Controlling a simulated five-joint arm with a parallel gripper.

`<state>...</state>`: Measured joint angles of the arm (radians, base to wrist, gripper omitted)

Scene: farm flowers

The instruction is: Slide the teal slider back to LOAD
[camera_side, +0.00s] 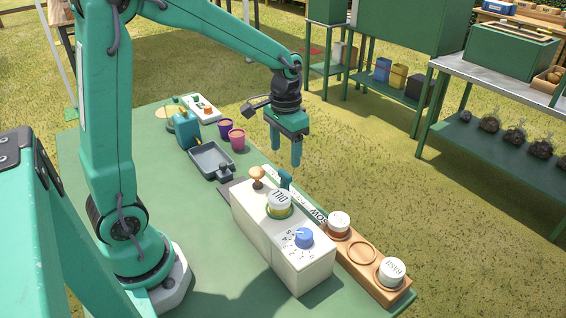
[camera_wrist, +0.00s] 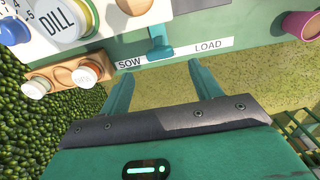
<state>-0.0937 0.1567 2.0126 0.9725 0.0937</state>
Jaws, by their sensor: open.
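The teal slider (camera_wrist: 158,46) stands upright on the far side of the white machine (camera_side: 268,232), along a white label strip (camera_wrist: 180,50). In the wrist view the strip reads SOW at left and LOAD at right. The slider is between the two words, a little nearer SOW. In the side view the slider (camera_side: 285,180) shows behind the DILL jar (camera_side: 279,203). My gripper (camera_side: 286,153) is open and empty, pointing down above the slider and apart from it. In the wrist view the slider appears ahead of the gap between my fingertips (camera_wrist: 160,80).
A blue knob (camera_side: 304,238) and a wooden knob (camera_side: 257,174) sit on the machine. A wooden rack (camera_side: 378,279) beside it holds two white-lidded jars and an empty ring. A grey tray (camera_side: 205,164), pink pot (camera_side: 237,139) and teal can (camera_side: 186,129) stand beyond the machine.

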